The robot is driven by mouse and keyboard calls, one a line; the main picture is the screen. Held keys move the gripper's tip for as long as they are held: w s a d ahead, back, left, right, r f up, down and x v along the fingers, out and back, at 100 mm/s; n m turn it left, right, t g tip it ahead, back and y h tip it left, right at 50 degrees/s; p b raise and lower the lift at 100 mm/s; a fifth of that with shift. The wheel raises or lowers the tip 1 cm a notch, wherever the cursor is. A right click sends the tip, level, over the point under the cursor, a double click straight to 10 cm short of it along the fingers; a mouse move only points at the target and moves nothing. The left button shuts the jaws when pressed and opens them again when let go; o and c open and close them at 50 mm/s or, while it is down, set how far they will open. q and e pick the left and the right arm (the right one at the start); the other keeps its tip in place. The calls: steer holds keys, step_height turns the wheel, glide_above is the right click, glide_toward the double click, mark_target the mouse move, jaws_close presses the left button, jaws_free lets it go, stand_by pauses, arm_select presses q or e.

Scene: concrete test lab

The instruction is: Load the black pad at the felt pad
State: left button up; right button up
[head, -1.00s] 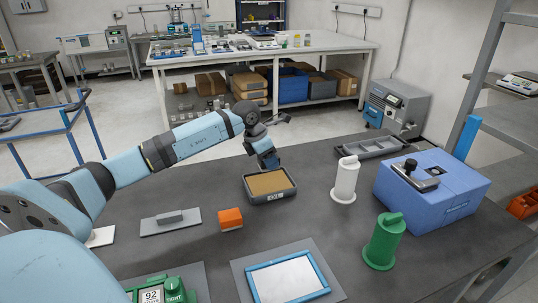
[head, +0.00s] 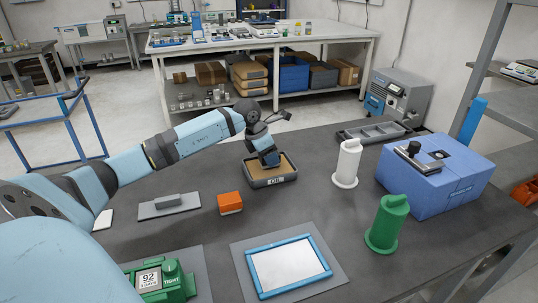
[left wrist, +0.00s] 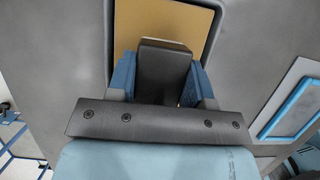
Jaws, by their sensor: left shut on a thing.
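My left gripper (head: 269,160) is over the dark tray (head: 271,182) marked "OIL", which holds a tan felt pad (head: 289,166). In the left wrist view, the blue fingers of the gripper (left wrist: 162,85) are shut on a black block-like thing, the black pad (left wrist: 165,58). The black pad stands out against the tan felt pad (left wrist: 150,20). Its lower end is at or just above the felt; I cannot tell whether they touch. My right gripper is not in view.
An orange block (head: 230,203) and a grey block on a plate (head: 170,205) lie left of the tray. A white cylinder (head: 347,165), a green cylinder (head: 387,225) and a blue box (head: 440,182) stand to the right. A blue-framed panel (head: 290,266) lies in front.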

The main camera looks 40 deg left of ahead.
arm_select(q)
steer(key=shift+f+b, duration=0.6)
steer(key=shift+f, duration=0.45)
stand_by(1.7)
steer(key=shift+r+p, duration=2.1)
steer(key=shift+r, duration=1.5)
steer(key=shift+f, duration=0.1)
